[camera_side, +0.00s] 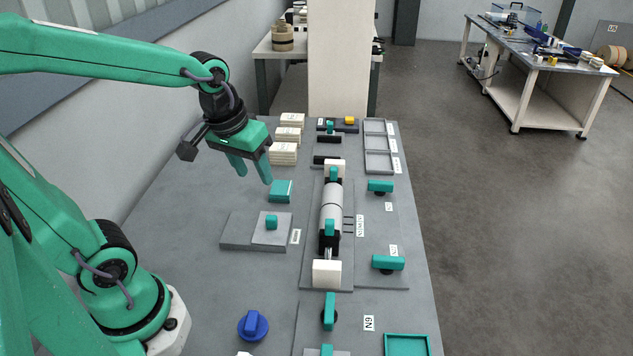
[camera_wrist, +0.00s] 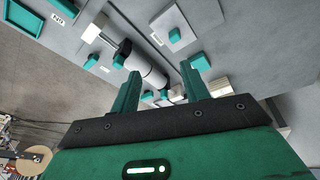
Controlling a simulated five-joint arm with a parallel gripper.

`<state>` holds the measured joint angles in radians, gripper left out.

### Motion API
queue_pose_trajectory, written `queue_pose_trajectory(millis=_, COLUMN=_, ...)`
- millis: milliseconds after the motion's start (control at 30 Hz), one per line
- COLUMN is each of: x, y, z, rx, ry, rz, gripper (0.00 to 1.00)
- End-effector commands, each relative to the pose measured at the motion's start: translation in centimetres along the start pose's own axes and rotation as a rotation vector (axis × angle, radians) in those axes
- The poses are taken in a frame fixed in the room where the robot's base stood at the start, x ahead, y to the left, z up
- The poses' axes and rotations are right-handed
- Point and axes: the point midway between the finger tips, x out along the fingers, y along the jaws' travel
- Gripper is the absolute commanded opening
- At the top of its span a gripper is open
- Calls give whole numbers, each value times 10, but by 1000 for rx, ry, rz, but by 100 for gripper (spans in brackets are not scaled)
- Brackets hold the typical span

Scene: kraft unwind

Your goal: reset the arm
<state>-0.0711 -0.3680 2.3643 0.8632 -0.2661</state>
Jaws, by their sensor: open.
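My gripper (camera_side: 251,172) hangs above the back left part of the grey table (camera_side: 180,210), its two green fingers apart with nothing between them. In the wrist view my gripper (camera_wrist: 164,85) also shows open and empty. My arm reaches in from the left, bent down at the wrist. Below and right of the fingers is a teal block (camera_side: 281,191). A white roller (camera_side: 331,208) lies on its grey stand at the middle of the table, apart from my gripper. It also shows in the wrist view (camera_wrist: 145,65).
A grey plate with a teal knob (camera_side: 271,222) sits left of the roller. Stacked cream blocks (camera_side: 283,154) stand just behind the gripper. Teal handles (camera_side: 380,186) line the right side. A blue knob (camera_side: 253,326) and a teal tray (camera_side: 407,344) are at the front.

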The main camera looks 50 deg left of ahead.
Motion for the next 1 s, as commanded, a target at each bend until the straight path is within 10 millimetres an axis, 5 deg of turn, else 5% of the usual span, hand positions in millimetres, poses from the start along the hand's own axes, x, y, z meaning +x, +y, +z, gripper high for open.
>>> queue_pose_trajectory(millis=400, x=-45, y=4, z=37, rx=255, ry=160, rz=47, gripper=45)
queue_pose_trajectory(millis=1000, x=-53, y=3, z=49, rx=333, ry=205, rz=55, gripper=45)
